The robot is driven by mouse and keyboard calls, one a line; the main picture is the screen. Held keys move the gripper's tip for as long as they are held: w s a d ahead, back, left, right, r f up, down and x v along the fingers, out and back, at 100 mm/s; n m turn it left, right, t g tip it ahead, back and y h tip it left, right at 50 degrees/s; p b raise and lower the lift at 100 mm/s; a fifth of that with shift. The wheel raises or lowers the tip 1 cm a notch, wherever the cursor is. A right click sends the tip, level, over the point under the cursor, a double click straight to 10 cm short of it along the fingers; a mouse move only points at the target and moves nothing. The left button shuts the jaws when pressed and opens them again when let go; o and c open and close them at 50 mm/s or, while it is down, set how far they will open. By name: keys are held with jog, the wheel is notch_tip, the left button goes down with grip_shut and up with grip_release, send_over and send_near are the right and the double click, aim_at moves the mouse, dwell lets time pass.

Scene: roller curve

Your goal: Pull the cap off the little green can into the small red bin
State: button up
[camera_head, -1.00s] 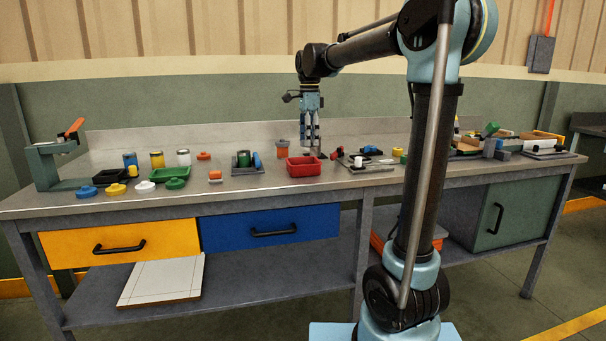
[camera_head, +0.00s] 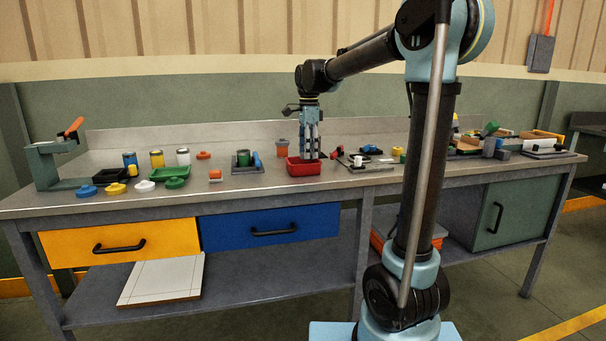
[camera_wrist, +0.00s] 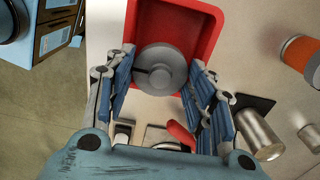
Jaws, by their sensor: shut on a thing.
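My gripper (camera_head: 309,153) points down at the small red bin (camera_head: 304,170), with its fingertips low over or inside the bin. In the wrist view, a round grey cap (camera_wrist: 160,70) with a raised knob sits between the blue finger pads, and my gripper is shut on it. The red bin's wall (camera_wrist: 214,20) surrounds the far side of the cap in that view. I cannot tell whether the cap touches the bin floor. The little green can (camera_head: 243,157) stands in a dark fixture left of the bin, with a blue piece beside it.
Several cans and coloured lids stand at the bench's left, with a green tray (camera_head: 177,177). An orange-topped can (camera_head: 283,146) stands behind the bin. Small parts and a dark plate (camera_head: 362,163) lie to the right. Bare bench shows between the green can and the bin.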

jog(key=shift+f, duration=0.2)
jog(key=o, duration=0.8)
jog(key=shift+o, duration=0.2)
notch_tip(320, 180, up, 12)
jog(key=s+d+f+n+t, duration=0.1)
jog(key=s+d+f+n, duration=0.4)
jog(key=s+d+f, duration=0.5)
jog(key=s+d+f+n+t, duration=0.1)
jog(key=s+d+f+n, duration=0.6)
jog(key=s+f, duration=0.5)
jog(key=s+d+f+n, duration=0.3)
jog(key=s+f, duration=0.6)
jog(key=f, duration=0.3)
jog(key=shift+s+d, duration=0.4)
jog(key=shift+d, duration=0.3)
